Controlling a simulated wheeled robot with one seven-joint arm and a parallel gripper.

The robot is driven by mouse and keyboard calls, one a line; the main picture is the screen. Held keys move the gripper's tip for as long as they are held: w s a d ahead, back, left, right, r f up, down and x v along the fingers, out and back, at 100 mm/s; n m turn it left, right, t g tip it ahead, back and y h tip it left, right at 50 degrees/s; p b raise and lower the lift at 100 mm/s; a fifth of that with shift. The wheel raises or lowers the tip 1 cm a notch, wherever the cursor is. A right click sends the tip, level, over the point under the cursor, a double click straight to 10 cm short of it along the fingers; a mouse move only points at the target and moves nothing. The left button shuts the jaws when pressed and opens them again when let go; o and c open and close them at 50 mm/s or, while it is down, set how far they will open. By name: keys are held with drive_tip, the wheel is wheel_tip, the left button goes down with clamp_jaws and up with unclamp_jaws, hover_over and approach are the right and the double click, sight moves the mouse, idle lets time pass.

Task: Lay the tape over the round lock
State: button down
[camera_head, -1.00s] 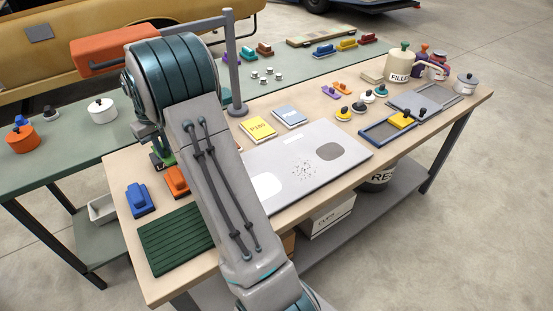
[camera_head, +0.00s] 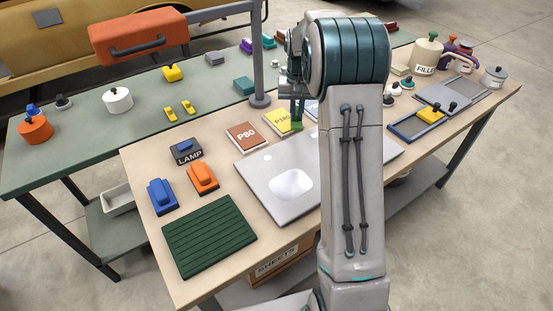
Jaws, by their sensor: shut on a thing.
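My gripper (camera_head: 297,112) is in front of the yellow paper on the bench, near the far edge of the grey metal panel (camera_head: 250,174). It is shut on a small green piece (camera_head: 297,126), which looks like the tape; its lower end shows below the fingers. I cannot tell if it touches anything beneath. A small pale round spot (camera_head: 267,157) near the panel's far left corner may be the round lock. The held piece is to the right of and beyond this spot.
A P80 brown pack (camera_head: 246,136), LAMP block (camera_head: 186,151), orange block (camera_head: 203,177), blue block (camera_head: 162,196) and dark green ribbed mat (camera_head: 209,236) lie left of the panel. A grey post (camera_head: 258,60) with an orange lamp head (camera_head: 140,36) stands behind.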

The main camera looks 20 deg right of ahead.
drive_tip(key=m+b, duration=0.1)
drive_tip(key=m, duration=0.1)
drive_tip(key=w+m+b, duration=0.1)
drive_tip(key=m, duration=0.3)
drive_tip(key=shift+w+r+b, duration=0.25)
drive_tip(key=shift+w+b, duration=0.05)
drive_tip(key=shift+b, duration=0.1)
drive_tip(key=m, duration=0.1)
drive_tip(key=m+b, duration=0.1)
drive_tip(key=r+m, duration=0.1)
drive_tip(key=m, duration=0.1)
drive_tip(key=shift+w+a+r, duration=0.1)
drive_tip(key=shift+w+a, duration=0.1)
drive_tip(key=shift+w, duration=0.1)
drive_tip(key=shift+a+r+m+b, duration=0.15)
drive_tip(key=shift+m+b, duration=0.2)
drive_tip(key=shift+m, duration=0.15)
drive_tip(key=s+a+f, duration=0.2)
drive_tip(key=a, duration=0.1)
drive_tip(key=s+a+f, duration=0.2)
drive_tip(key=a, duration=0.1)
drive_tip(key=s+a+f, duration=0.2)
drive_tip(key=a, duration=0.1)
drive_tip(key=shift+a+f, duration=0.15)
drive_tip(key=shift+f, duration=0.1)
drive_tip(key=shift+s+a+f, duration=0.1)
drive_tip(key=shift+s+f, duration=0.05)
drive_tip(key=shift+f, duration=2)
